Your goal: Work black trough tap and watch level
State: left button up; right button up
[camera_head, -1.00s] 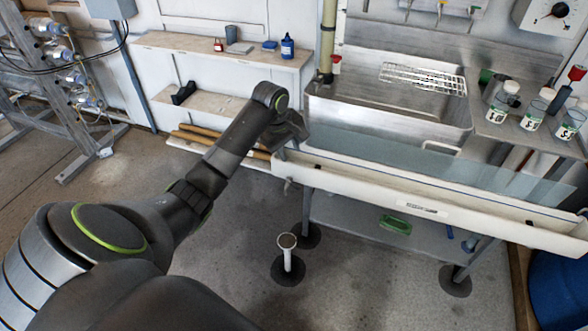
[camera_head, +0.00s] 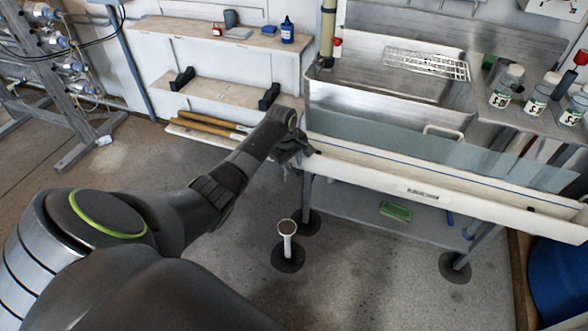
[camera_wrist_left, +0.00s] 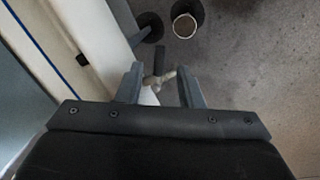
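The long white trough (camera_head: 423,192) runs along the front of the steel bench in the head view. Its wall (camera_wrist_left: 103,32) also shows at upper left in the wrist view. My left gripper (camera_head: 297,152) is at the trough's left end. In the wrist view its two fingers (camera_wrist_left: 160,86) are apart, with a small tap (camera_wrist_left: 163,78) visible between or just beyond them. The tap has a pale metal body and a dark handle-like part. I cannot tell whether the fingers touch it. The water level is not readable. My right gripper is out of view.
A white standpipe (camera_head: 287,240) with an open top stands on the floor below the trough's left end. Shelves (camera_head: 225,93) stand behind my left arm. A steel sink (camera_head: 390,88) and labelled bottles (camera_head: 507,86) are behind the trough. A blue barrel (camera_head: 558,285) is at lower right.

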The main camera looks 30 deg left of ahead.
aim_at(293, 170)
pick_arm(q)
jog(key=shift+w+d+f, duration=0.1)
jog(key=shift+w+f, duration=0.05)
jog(key=shift+f, duration=0.5)
jog(key=shift+w+f, duration=0.1)
jog(key=shift+f, duration=0.5)
grip_shut()
